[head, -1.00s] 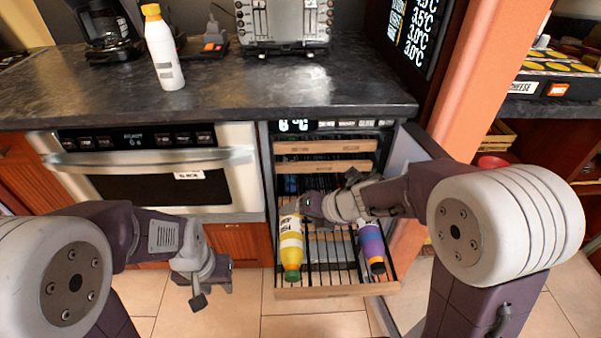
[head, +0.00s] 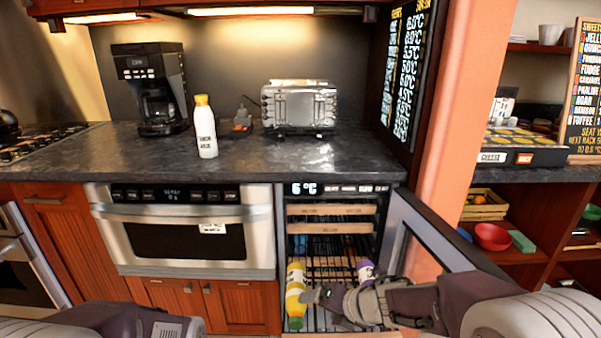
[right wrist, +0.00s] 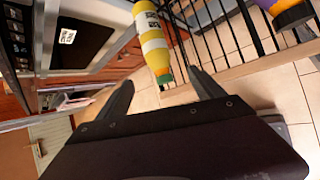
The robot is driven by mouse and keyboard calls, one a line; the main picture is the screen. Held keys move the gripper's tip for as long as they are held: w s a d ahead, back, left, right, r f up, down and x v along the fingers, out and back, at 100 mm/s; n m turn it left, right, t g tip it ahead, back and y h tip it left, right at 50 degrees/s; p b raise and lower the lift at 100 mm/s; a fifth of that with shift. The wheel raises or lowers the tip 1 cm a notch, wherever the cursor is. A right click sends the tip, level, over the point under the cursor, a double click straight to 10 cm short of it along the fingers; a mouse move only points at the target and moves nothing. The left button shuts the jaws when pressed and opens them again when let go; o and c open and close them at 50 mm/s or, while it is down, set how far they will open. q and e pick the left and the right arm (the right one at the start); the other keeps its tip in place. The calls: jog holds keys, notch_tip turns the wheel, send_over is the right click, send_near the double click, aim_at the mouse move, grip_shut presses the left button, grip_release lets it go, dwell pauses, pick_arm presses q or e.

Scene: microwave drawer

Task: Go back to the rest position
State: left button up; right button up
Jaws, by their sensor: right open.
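My right gripper (head: 318,297) is open over the pulled-out wire rack (head: 325,268) of the small fridge, beside a yellow bottle with a white label (head: 296,298). In the right wrist view the two fingers are spread (right wrist: 162,92). The yellow bottle (right wrist: 152,42) lies beyond the fingertips, with nothing held between them. A purple bottle (head: 366,270) lies on the rack, partly hidden by my right arm; its purple and orange end shows in the right wrist view (right wrist: 288,12). My left gripper is below the head picture; only part of that arm shows.
The fridge door (head: 425,240) stands open to the right, close to my right arm. A white bottle with a yellow cap (head: 205,130) stands on the dark counter (head: 100,165), near a coffee maker (head: 150,85) and a toaster (head: 300,105). A microwave drawer (head: 190,240) is shut at left.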

jog(key=s+d+f+m+h, duration=0.25)
jog(key=d+m+h, duration=0.35)
jog(key=d+m, duration=0.95)
jog(key=s+a+f+m+g, duration=0.25)
jog(key=s+m, duration=0.35)
jog(key=m, duration=0.3)
jog(key=s+a+f+m+g, duration=0.1)
jog(key=s+f+m+g, duration=0.2)
jog(key=s+m, duration=0.4)
notch_tip(320, 180, up, 30)
jog(key=m+p, duration=0.1)
jog(key=p, duration=2.9)
jog(key=shift+w+d+r+m+y, duration=0.15)
jog(key=shift+d+m+y, duration=0.1)
jog(key=shift+m+y, duration=0.1)
jog(key=shift+p, duration=0.3)
